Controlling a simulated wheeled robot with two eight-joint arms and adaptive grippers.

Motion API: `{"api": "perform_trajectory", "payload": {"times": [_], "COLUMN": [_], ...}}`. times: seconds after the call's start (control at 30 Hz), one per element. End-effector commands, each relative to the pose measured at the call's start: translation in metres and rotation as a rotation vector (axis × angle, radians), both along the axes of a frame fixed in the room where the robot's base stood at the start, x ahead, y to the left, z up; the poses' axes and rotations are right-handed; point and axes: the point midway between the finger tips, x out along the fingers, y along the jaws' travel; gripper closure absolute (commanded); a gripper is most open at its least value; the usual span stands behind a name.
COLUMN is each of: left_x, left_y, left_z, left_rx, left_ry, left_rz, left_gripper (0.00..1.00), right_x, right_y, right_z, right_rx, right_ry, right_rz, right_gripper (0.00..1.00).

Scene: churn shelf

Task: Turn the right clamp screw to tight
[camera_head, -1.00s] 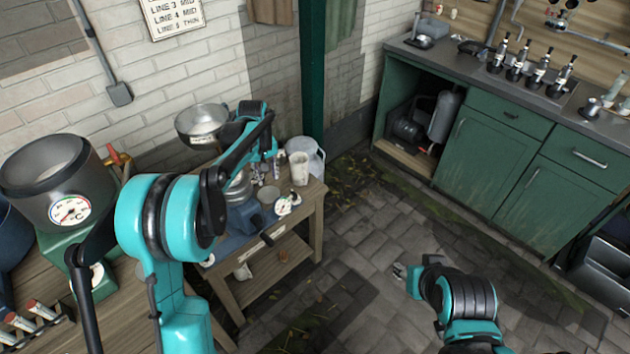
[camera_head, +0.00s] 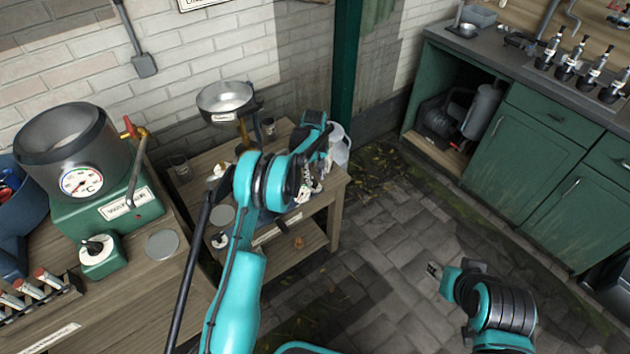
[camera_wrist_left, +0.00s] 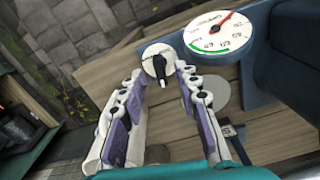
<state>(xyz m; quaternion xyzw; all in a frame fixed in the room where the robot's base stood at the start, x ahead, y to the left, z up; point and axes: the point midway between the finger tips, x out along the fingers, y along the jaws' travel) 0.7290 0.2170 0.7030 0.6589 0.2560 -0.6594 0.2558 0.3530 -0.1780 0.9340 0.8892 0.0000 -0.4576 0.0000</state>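My left gripper (camera_head: 312,182) is over the right part of the small wooden table in the head view. In the left wrist view its two fingers (camera_wrist_left: 160,78) are open and apart, with a round white plate bearing a black handle (camera_wrist_left: 163,88) between and just beyond the tips. This looks like a clamp screw; its label is unreadable, and I cannot tell contact. A gauge (camera_wrist_left: 219,33) with a red needle sits beside it on a blue body. Another black knob on a white plate (camera_head: 220,240) shows at the table's left front. My right gripper (camera_head: 434,270) hangs over the floor, too small to read.
A steel bowl (camera_head: 226,97) stands above the back of the small table (camera_head: 332,188). A vat with a thermometer dial (camera_head: 82,182) is on the left bench. Green cabinets (camera_head: 530,160) are at right. The paved floor between is clear.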

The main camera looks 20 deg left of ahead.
Motion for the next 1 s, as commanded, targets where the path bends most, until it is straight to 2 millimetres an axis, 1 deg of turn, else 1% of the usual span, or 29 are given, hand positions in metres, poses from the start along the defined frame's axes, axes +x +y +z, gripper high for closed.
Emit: {"api": "perform_trajectory", "payload": {"times": [0.03, 0.1, 0.33, 0.37, 0.4, 0.47, 0.5, 0.83, 1.0], "left_x": [0.0001, 0.0001, 0.0001, 0.0001, 0.0001, 0.0001, 0.0001, 0.0001, 0.0001], "left_y": [-0.0001, 0.0, -0.0001, -0.0001, -0.0001, -0.0001, -0.0001, -0.0001, -0.0001], "left_z": [-0.0084, -0.0127, -0.0128, -0.0128, -0.0127, -0.0127, -0.0127, -0.0126, -0.0123], "left_rx": [0.0, 0.0, 0.0, 0.0, 0.0, 0.0, 0.0, 0.0, 0.0], "left_ry": [0.0, 0.0, 0.0, 0.0, 0.0, 0.0, 0.0, 0.0, 0.0], "left_rz": [0.0, 0.0, 0.0, 0.0, 0.0, 0.0, 0.0, -0.014, -0.073], "left_gripper": [0.68, 0.68, 0.68, 0.71, 0.81, 0.97, 1.0, 1.0, 1.0], "right_x": [0.0, 0.0, 0.0001, 0.0001, 0.0001, 0.0001, 0.0001, 0.0001, 0.0], "right_y": [0.0, 0.0, 0.0, 0.0, 0.0, 0.0, 0.0, 0.0, 0.0], "right_z": [-0.0049, -0.0062, -0.0052, -0.0051, -0.0051, -0.0051, -0.0052, -0.0047, -0.0033], "right_rx": [0.0, 0.0, 0.0, 0.0, 0.0, 0.0, 0.0, 0.0, 0.0], "right_ry": [0.0, 0.0, 0.0, 0.0, 0.0, 0.0, 0.0, 0.0, 0.0], "right_rz": [0.0, 0.0, 0.0, 0.0, 0.0, 0.0, 0.0, 0.0, 0.0], "right_gripper": [0.6, 0.6, 0.6, 0.6, 0.6, 0.6, 0.6, 0.6, 0.6]}}
